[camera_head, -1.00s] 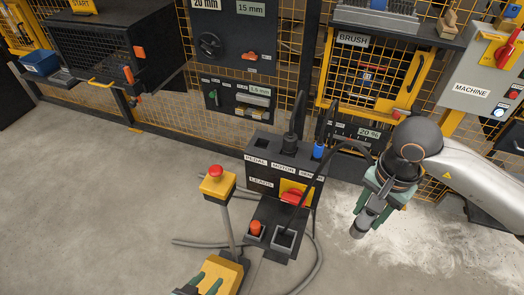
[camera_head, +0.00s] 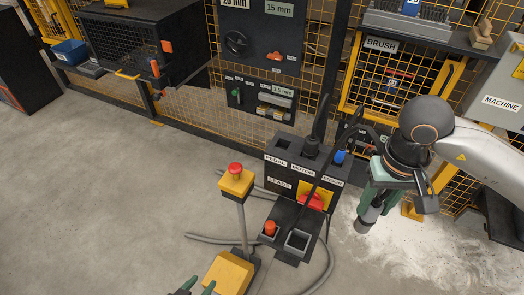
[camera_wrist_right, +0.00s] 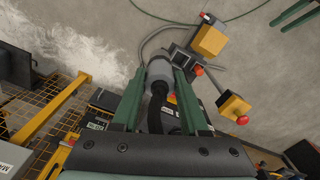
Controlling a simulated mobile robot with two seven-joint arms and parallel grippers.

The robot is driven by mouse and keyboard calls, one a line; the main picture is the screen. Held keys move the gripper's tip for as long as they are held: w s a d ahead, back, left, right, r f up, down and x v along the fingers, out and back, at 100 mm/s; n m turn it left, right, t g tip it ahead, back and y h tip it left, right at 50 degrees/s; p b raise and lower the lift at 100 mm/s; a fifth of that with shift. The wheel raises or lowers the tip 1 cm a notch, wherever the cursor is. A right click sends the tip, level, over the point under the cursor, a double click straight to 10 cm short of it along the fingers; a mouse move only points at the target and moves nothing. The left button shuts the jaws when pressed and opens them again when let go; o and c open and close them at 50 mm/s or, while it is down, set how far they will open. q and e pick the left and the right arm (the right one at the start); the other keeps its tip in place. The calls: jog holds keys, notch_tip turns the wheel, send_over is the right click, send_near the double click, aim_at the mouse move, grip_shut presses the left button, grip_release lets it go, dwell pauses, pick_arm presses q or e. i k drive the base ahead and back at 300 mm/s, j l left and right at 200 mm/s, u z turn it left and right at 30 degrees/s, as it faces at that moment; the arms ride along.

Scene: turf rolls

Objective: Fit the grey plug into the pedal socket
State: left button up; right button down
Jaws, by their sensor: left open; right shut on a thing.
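The grey plug (camera_head: 364,218) is held in my right gripper (camera_head: 373,203), tilted and pointing down, in the air right of the leads box. In the right wrist view the grey plug (camera_wrist_right: 160,72) sits between the two green fingers (camera_wrist_right: 158,88), with a black cable running back from it. The pedal socket (camera_head: 283,143) is the dark, empty-looking opening at the left of the box top, above the PEDAL label. The plug is clear of the box. My left gripper (camera_head: 197,289) is partly in view at the bottom edge, open and empty.
The leads box (camera_head: 290,180) also carries a black plug (camera_head: 311,146) at MOTOR and a blue plug (camera_head: 340,157) at right. Cables arch over it. A yellow post with a red button (camera_head: 236,180) and a yellow pedal (camera_head: 228,272) stand left. Floor at left is clear.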

aim_at(283, 152)
jog(key=l+u, duration=0.2)
jog(key=u, duration=0.75)
jog(key=l+u, duration=0.35)
jog(key=k+l+u, duration=0.1)
jog(key=l+u, duration=0.2)
jog(key=k+l+u, duration=0.2)
jog(key=l, duration=0.15)
jog(key=l+u, duration=0.2)
jog(key=k+l+u, duration=0.1)
jog(key=k+l, duration=0.2)
jog(key=l, duration=0.25)
jog(key=k+l, duration=0.35)
jog(key=l, duration=0.15)
jog(key=k+l+u, duration=0.15)
jog(key=k+l, duration=0.15)
jog(key=l, duration=0.2)
jog(key=i+l, duration=0.15)
jog(key=i, duration=0.3)
jog(key=i+l, duration=0.1)
jog(key=i, duration=0.4)
